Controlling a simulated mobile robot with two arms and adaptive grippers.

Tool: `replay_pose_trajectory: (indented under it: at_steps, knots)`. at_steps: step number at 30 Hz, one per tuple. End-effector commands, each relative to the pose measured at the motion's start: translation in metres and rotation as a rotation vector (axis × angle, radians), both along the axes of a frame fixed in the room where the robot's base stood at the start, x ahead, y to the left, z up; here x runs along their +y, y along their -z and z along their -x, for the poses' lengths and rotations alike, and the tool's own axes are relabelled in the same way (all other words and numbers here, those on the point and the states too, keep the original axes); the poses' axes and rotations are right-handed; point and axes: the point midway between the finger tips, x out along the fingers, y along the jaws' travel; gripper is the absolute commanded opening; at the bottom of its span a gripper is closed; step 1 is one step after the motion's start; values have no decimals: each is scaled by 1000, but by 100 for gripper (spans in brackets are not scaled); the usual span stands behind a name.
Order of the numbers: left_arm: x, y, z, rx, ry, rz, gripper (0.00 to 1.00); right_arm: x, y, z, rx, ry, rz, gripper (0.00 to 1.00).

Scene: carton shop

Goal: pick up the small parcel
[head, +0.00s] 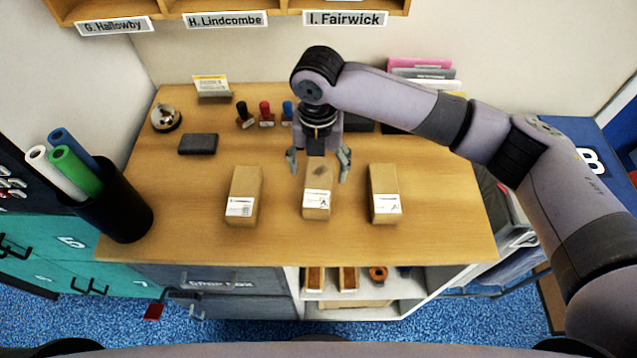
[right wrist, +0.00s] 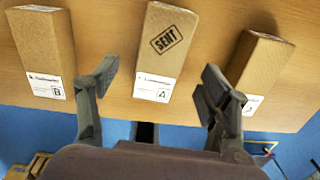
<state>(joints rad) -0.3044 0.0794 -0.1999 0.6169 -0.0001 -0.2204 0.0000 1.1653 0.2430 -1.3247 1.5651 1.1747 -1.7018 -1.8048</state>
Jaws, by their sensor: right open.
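Three brown parcels stand in a row on the wooden counter (head: 430,225): a left one (head: 245,187), a middle one (head: 318,183) and a right one (head: 384,181). They look close in size; I cannot tell which is the small one. Each has a white label at its near end. The middle parcel, also in the right wrist view (right wrist: 160,52), bears a dark SENT stamp and the letter A. My right gripper (head: 319,165) is open and empty above the middle parcel, fingers spread to either side, apart from it. My left gripper is out of view.
Behind the parcels are a dark box (head: 198,144), a bell (head: 166,117) and several stamps (head: 266,114). A black bin (head: 118,205) with rolled tubes stands at the left. Shelves (head: 365,310) lie below the counter front. The counter between the parcels is clear.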

Motion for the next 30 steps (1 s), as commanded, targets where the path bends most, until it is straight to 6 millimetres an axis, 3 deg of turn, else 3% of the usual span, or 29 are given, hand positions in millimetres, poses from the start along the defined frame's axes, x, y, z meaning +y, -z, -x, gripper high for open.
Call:
replay_pose_trajectory:
  at_steps: [7, 11, 17, 24, 30]
  knots:
    - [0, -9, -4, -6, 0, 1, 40, -1, 16, 2, 2, 1, 1, 72]
    - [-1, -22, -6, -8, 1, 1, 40, -2, 34, 6, 3, 1, 2, 72]
    - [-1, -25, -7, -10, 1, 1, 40, -1, 59, 6, 0, 0, 1, 72]
    - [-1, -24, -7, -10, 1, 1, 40, -1, 62, 6, -2, -1, 0, 72]
    - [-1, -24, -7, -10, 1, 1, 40, -1, 61, 6, -2, 0, 0, 59]
